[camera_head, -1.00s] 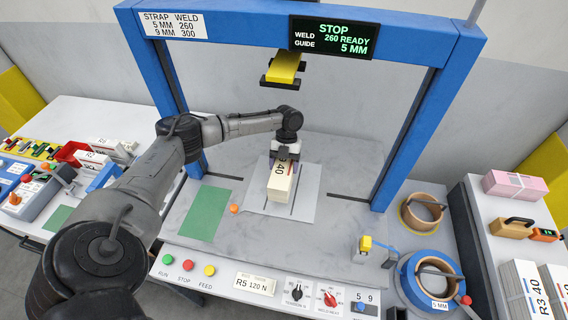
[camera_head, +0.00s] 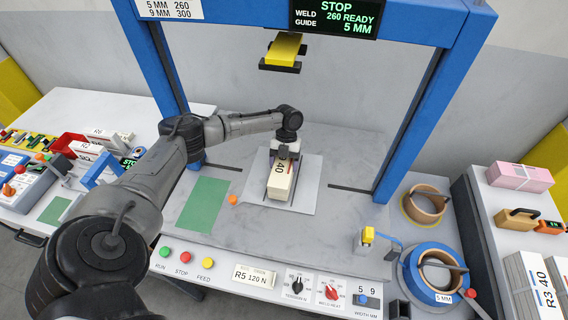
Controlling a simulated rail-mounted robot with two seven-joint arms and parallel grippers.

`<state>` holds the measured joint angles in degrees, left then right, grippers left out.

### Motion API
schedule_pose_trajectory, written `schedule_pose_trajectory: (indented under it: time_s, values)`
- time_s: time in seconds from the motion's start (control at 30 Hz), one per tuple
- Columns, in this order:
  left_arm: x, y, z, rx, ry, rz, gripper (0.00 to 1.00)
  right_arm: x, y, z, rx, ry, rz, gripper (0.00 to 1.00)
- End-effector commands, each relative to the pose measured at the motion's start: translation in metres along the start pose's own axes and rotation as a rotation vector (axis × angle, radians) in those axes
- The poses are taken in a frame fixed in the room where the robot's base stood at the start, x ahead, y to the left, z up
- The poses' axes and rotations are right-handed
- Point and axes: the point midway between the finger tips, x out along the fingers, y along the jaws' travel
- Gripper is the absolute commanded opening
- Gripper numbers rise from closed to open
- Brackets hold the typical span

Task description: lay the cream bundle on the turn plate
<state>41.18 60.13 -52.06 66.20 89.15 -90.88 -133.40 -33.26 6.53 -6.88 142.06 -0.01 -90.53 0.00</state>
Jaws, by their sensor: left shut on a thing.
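The cream bundle (camera_head: 280,182), marked 40, lies over the pale turn plate (camera_head: 307,192) under the blue arch. My left gripper (camera_head: 285,157) is shut on its far end from above. The bundle looks level, with its near end toward me. Whether its underside touches the plate I cannot tell. The gripper hides the bundle's far end. My right gripper is not in view.
The blue arch (camera_head: 160,75) stands around the plate, with a yellow weld head (camera_head: 283,50) hanging above. A green mat (camera_head: 203,205) and an orange knob (camera_head: 233,199) lie left. Strap rolls (camera_head: 425,203) stand right. Buttons line the front.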

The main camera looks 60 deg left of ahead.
Motion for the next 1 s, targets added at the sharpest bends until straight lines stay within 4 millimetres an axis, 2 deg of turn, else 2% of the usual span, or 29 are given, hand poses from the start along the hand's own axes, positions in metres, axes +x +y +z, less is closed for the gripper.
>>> schedule_pose_trajectory:
  time_s: [0.87, 0.9, 1.0]
  values:
    - [0.009, 0.000, 0.005, 0.000, -0.002, -0.002, 0.12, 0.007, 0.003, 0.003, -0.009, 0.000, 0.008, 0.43]
    - [0.009, 0.000, 0.005, 0.000, -0.002, -0.002, 0.74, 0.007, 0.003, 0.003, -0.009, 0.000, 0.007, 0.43]
    - [0.009, 0.000, 0.004, 0.000, -0.001, -0.002, 0.84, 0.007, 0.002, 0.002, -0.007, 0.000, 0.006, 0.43]
